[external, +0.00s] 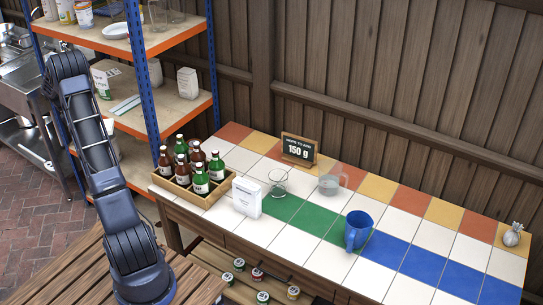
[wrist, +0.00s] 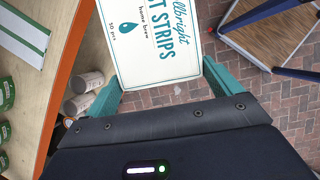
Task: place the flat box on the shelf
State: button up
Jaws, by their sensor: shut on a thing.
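My gripper (wrist: 164,84) is shut on a flat cream box (wrist: 145,50) with teal lettering that reads "home brew" and "strips". The box lies between the two teal fingers, and its top edge runs out of the wrist view. In the external view my arm reaches up at the left beside the shelf unit; the gripper and held box cannot be made out clearly there. The orange-edged wooden shelf (external: 180,112) stands behind the blue post. In the wrist view a shelf board (wrist: 45,95) lies to the left of the box, apart from it.
A flat green-and-white item (wrist: 28,32) lies on the board, with green cans (wrist: 4,133) near it. Pale cans (wrist: 84,92) show below the orange edge. A white bag (external: 187,83) stands on the shelf. The blue post (external: 143,80) is an obstacle.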

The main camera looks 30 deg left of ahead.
jog(key=w+a+f, duration=0.2)
jog(key=w, duration=0.3)
jog(key=m+g, duration=0.2)
jog(key=m, duration=0.2)
send_over(141, 118)
jog(key=s+a, duration=0.1)
jog(key=a, duration=0.1)
jog(key=shift+s+f+h, duration=0.1)
jog(key=shift+f+h, duration=0.3)
jog(key=shift+f, duration=0.5)
jog(key=shift+w+d+f+m, duration=0.1)
jog(key=shift+w+d+m, duration=0.05)
jog(key=shift+w+m, duration=0.15)
jog(key=shift+w+f, duration=0.1)
jog(key=shift+f, duration=1.35)
jog(key=shift+f, duration=0.15)
jog(key=o, duration=0.7)
